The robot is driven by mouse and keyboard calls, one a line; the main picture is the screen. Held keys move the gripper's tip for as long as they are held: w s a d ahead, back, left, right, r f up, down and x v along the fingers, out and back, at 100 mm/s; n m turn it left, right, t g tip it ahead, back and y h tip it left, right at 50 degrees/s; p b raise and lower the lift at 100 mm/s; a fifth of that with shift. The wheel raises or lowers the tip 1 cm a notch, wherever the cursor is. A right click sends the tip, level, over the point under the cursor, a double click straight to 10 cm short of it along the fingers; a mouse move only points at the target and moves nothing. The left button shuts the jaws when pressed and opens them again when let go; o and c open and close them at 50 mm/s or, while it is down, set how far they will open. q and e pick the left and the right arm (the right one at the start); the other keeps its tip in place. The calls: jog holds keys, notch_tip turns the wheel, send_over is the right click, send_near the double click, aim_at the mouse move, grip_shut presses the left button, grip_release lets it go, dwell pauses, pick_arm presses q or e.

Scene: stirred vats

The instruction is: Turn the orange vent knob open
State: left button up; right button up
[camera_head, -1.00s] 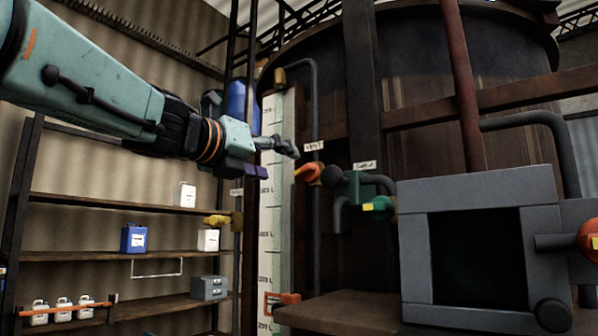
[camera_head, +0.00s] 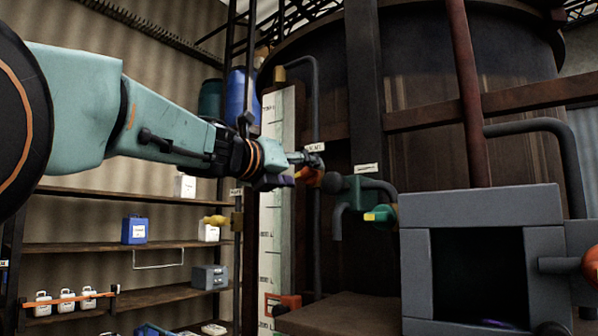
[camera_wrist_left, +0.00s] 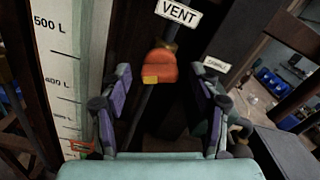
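The orange vent knob (camera_head: 309,177) is on a pipe in front of the large dark vat, under a small white label. In the left wrist view the orange knob (camera_wrist_left: 161,66), with a yellow patch, hangs just below the VENT sign (camera_wrist_left: 178,13). My left gripper (camera_wrist_left: 162,85) is open, its purple-padded fingers spread left and right of the knob's line, with the knob a little beyond the tips. In the head view my left gripper (camera_head: 306,163) overlaps part of the knob. My right gripper is in neither view.
A green knob (camera_head: 380,217) sits on a valve to the right, near a grey box (camera_head: 481,207) with a dark opening. A white level gauge (camera_head: 272,220) stands left of the vent pipe.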

pick_arm(q)
jog(key=shift+w+d, duration=0.1)
jog(key=c, duration=1.1)
jog(key=shift+c, duration=0.2)
jog(key=n, duration=0.6)
jog(key=shift+n, duration=0.3)
jog(key=n, duration=0.3)
jog(key=shift+f, duration=0.1)
jog(key=shift+n, duration=2.1)
jog(key=o, duration=1.2)
jog(key=shift+c, duration=0.2)
